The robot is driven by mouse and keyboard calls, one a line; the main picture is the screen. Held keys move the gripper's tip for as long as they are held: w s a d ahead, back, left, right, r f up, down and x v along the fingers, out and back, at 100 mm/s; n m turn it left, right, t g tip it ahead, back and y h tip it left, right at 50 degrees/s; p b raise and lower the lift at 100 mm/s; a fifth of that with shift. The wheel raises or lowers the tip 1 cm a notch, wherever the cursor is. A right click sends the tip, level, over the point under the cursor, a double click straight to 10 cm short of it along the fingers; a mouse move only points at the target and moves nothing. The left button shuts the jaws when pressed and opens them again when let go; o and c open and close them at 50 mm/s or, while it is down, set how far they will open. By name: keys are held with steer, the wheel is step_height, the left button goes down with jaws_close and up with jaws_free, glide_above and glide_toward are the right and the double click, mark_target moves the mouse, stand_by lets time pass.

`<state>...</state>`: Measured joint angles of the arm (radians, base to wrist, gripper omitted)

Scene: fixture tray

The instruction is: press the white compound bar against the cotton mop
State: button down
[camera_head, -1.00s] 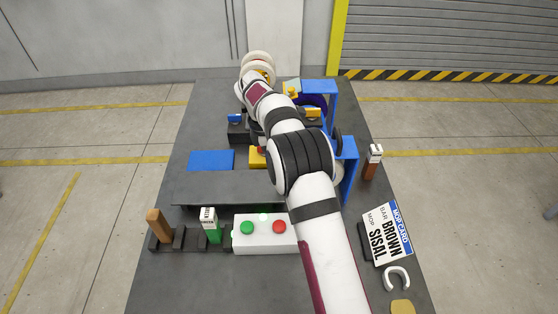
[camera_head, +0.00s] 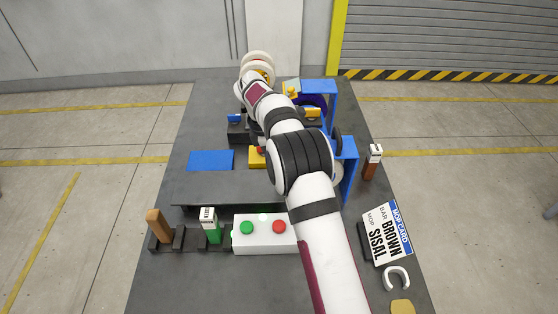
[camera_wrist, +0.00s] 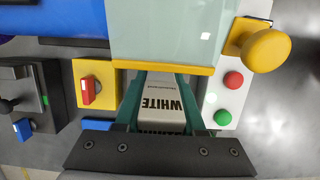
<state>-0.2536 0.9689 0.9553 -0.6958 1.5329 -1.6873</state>
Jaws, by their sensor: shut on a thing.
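The white compound bar (camera_wrist: 163,102), printed "WHITE", is between the green fingers of my gripper (camera_wrist: 164,82) in the wrist view, and the gripper is shut on it. The bar's far end meets the yellow lower edge of a clear shield (camera_wrist: 163,35), close to or under it; I cannot tell whether it touches anything there. In the head view my arm hides the gripper and the bar. The cotton mop cannot be made out; a pale round part (camera_head: 339,172) shows beside the near blue frame, partly covered by my arm.
Blue frames (camera_head: 350,150) stand right of my arm. A yellow knob (camera_wrist: 265,50), a red switch on a yellow box (camera_wrist: 88,92), and a button box (camera_head: 262,240) are nearby. A rack at the left holds bars (camera_head: 158,226). A card (camera_head: 387,235) reads BAR BROWN, MOP SISAL.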

steer(key=shift+d, duration=0.1)
stand_by(0.3)
steer(key=shift+a, duration=1.8)
steer(key=shift+a, duration=2)
steer(key=shift+r, duration=0.1)
steer(key=d+v, duration=0.1)
steer(key=v, duration=0.6)
steer(key=shift+d+r, duration=0.35)
steer(key=shift+r, duration=0.15)
